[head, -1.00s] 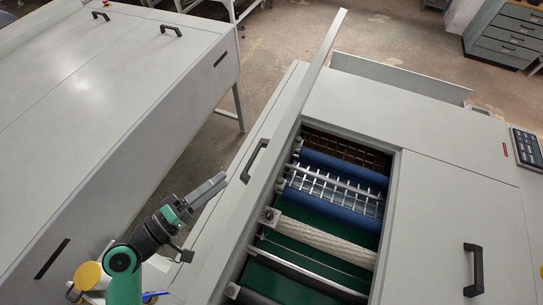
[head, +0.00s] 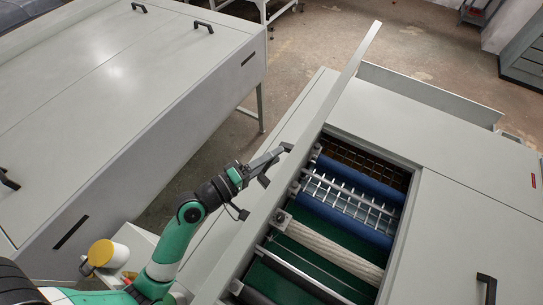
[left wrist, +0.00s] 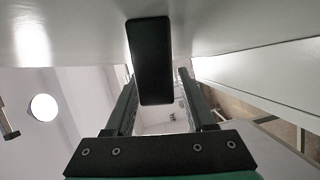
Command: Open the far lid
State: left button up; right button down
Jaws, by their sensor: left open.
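The far lid (head: 330,105) is a long grey panel raised along the left side of the machine's opening, with its thin edge toward the head view. Its black handle (head: 264,181) is on the left face, partly hidden by my left gripper (head: 279,154). In the left wrist view, the dark handle (left wrist: 150,60) shows large between the two spread fingers of the left gripper (left wrist: 157,77). The gripper is open around the handle; contact cannot be told. My right gripper is not in view.
The opening beside the lid shows blue rollers (head: 345,215), a pale roller and green belts. A closed grey cover with a black handle (head: 487,290) lies at right. A second grey machine (head: 130,110) stands at left, with a floor gap between.

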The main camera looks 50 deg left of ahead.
pick_arm(q)
grip_shut()
dwell(1.4)
